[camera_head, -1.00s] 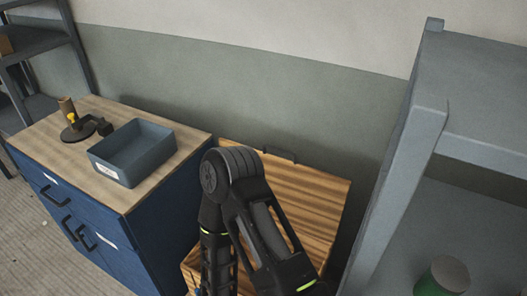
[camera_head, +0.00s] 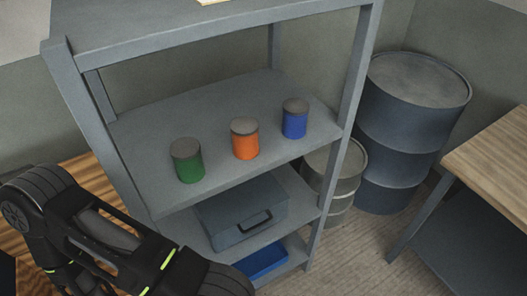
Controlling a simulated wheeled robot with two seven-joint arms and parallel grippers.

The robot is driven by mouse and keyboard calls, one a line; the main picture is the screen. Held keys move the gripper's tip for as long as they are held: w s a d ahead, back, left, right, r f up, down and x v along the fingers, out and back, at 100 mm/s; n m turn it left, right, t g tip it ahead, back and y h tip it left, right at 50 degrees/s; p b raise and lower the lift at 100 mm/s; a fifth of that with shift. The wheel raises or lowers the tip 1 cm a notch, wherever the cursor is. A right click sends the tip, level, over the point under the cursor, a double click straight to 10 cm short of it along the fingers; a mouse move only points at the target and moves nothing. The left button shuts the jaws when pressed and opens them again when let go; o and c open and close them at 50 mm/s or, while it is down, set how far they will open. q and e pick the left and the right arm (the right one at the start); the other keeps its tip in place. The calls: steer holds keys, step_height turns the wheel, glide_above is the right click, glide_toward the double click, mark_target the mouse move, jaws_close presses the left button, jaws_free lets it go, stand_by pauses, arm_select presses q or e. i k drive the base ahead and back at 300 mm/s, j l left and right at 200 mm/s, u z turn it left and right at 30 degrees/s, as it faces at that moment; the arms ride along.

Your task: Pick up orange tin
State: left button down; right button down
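The orange tin (camera_head: 245,139) stands upright on the middle shelf (camera_head: 150,125) of a grey rack, with a dark grey lid. A green tin (camera_head: 187,161) stands to its left and a blue tin (camera_head: 294,119) to its right, with gaps between them. One of my arms comes in at the lower left, below and left of the tins. No gripper fingers can be made out, so neither gripper shows.
The rack's posts (camera_head: 354,70) and upper shelf (camera_head: 200,30) frame the tins. A grey case (camera_head: 240,212) and a blue bin (camera_head: 262,262) sit below. Barrels (camera_head: 408,125) stand to the right, beside a wooden-topped table (camera_head: 495,160). Floor shows between rack and table.

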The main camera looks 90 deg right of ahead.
mark_target(245, 130)
steer(key=k+j+z, duration=0.1)
steer(key=z, duration=0.95)
steer(key=i+z, duration=0.15)
steer(key=z, duration=1.65)
steer(key=l+u, duration=0.15)
steer(key=l, duration=0.35)
steer(key=l+u, duration=0.15)
steer(key=l, duration=0.35)
steer(key=l+u, duration=0.1)
steer(key=l, duration=0.4)
steer(key=l+u, duration=0.15)
steer(key=l, duration=0.35)
steer(key=k+l+u, duration=0.15)
steer(key=l, duration=0.35)
steer(key=l+u, duration=0.15)
steer(key=l, duration=0.35)
steer(key=k+l+u, duration=0.1)
steer(key=l, duration=0.35)
steer(key=k, duration=0.1)
